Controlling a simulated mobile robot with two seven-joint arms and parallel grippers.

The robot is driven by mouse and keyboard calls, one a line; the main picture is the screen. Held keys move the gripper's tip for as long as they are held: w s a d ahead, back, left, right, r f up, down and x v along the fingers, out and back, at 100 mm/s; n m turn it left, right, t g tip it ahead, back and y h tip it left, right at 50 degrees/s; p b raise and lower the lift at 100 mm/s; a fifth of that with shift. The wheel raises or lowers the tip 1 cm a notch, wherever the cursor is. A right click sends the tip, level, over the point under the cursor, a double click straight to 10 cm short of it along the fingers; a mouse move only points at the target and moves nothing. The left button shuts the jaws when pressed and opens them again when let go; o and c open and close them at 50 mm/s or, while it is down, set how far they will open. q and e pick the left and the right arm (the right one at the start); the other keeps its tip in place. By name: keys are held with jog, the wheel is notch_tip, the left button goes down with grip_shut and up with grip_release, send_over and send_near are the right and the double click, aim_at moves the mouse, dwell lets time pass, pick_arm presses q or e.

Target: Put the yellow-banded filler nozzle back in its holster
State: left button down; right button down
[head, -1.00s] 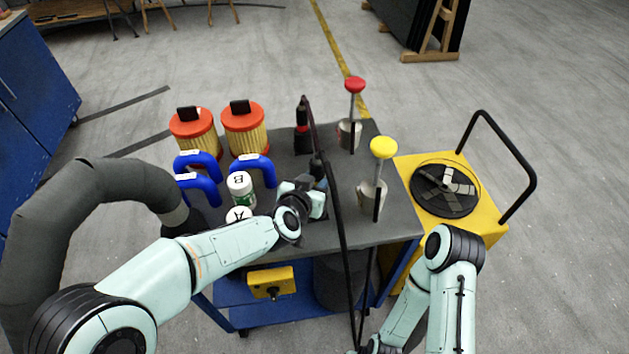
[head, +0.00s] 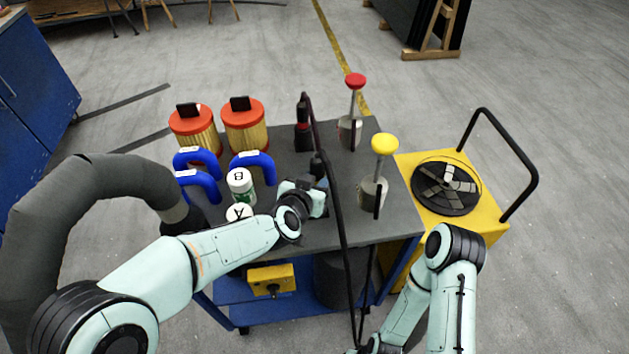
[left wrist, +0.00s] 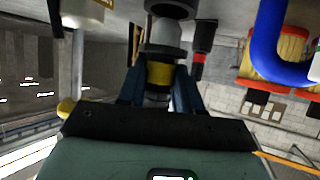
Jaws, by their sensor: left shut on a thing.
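My left gripper (head: 318,184) is shut on the filler nozzle. In the left wrist view its yellow band (left wrist: 160,73) sits between the blue fingers, with a grey collar beyond it. In the head view only the nozzle's dark upper part (head: 317,164) shows, above the cart top; its lower end is hidden. A grey metal cup (head: 372,193) with a yellow-knobbed post (head: 384,145) stands to the right of the gripper, apart from it. The left wrist view shows the yellow knob (left wrist: 66,107) too. My right arm is at the lower right; its fingers are not visible.
A black hose (head: 338,215) hangs just right of my left gripper. A red-banded nozzle (head: 302,131) and a red-knobbed cup (head: 349,132) stand behind. Bottles (head: 241,187), blue elbow pipes (head: 252,162) and orange-capped filters (head: 244,128) crowd the left. A yellow fan unit (head: 480,232) is right.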

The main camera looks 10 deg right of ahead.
pick_arm(q)
jog(key=shift+f+b, duration=0.45)
jog(key=shift+f, duration=0.2)
jog(key=shift+f+b, duration=0.55)
jog(key=shift+f, duration=0.15)
jog(key=shift+f+b, duration=0.45)
jog(key=shift+f, duration=0.25)
dwell(0.5)
jog(key=shift+c, duration=1.5)
grip_release()
jog(key=shift+s+f, duration=0.1)
jog(key=shift+f, duration=0.05)
